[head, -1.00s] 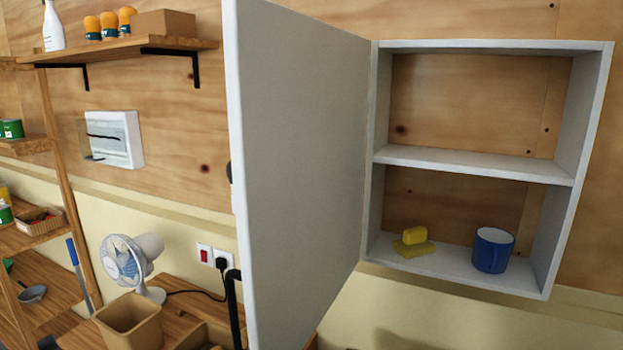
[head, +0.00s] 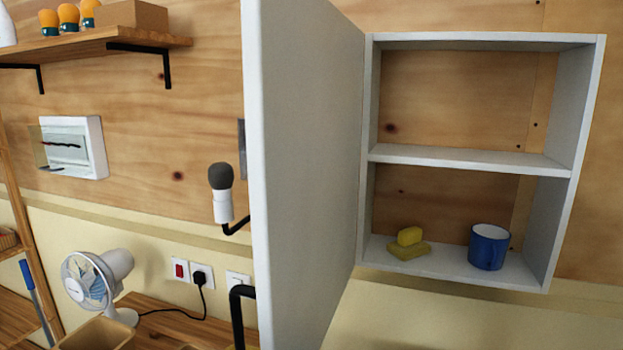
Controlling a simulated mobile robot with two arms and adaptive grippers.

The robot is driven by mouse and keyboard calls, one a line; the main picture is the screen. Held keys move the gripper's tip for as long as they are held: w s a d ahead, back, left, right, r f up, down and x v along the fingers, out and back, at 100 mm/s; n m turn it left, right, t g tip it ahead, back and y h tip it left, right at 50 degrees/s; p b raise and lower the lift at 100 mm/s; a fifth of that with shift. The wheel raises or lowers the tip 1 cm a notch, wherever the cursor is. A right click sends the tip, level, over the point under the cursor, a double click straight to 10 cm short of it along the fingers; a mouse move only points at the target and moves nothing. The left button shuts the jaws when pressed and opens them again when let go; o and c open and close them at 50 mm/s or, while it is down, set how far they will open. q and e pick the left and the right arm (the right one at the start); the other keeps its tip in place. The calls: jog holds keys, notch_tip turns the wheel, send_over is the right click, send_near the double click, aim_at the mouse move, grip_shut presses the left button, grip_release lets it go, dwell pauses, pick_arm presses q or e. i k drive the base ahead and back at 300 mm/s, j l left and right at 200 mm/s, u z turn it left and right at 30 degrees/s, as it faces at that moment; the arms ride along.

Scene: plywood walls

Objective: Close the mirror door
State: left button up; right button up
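The mirror door (head: 305,180) stands wide open, swung out from the left side of the white wall cabinet (head: 470,160). Its pale grey inner face shows; the mirror side is turned away and hidden. The cabinet has two compartments. The upper one is empty. The lower one holds a blue mug (head: 489,247) at the right and yellow sponges (head: 409,245) at the left. Neither gripper is in the head view.
Left of the door are a wall lamp (head: 221,190), a wooden shelf (head: 90,48) and a fuse box (head: 75,147). A fan (head: 95,285) stands on a wooden worktop below. A black curved pipe (head: 238,310) rises beside the door's lower edge. Space before the cabinet opening looks clear.

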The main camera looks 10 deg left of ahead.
aim_at(302, 64)
jog(key=j+z, duration=0.4)
jog(key=j, duration=0.3)
jog(key=j+z, duration=0.4)
jog(key=j, duration=0.4)
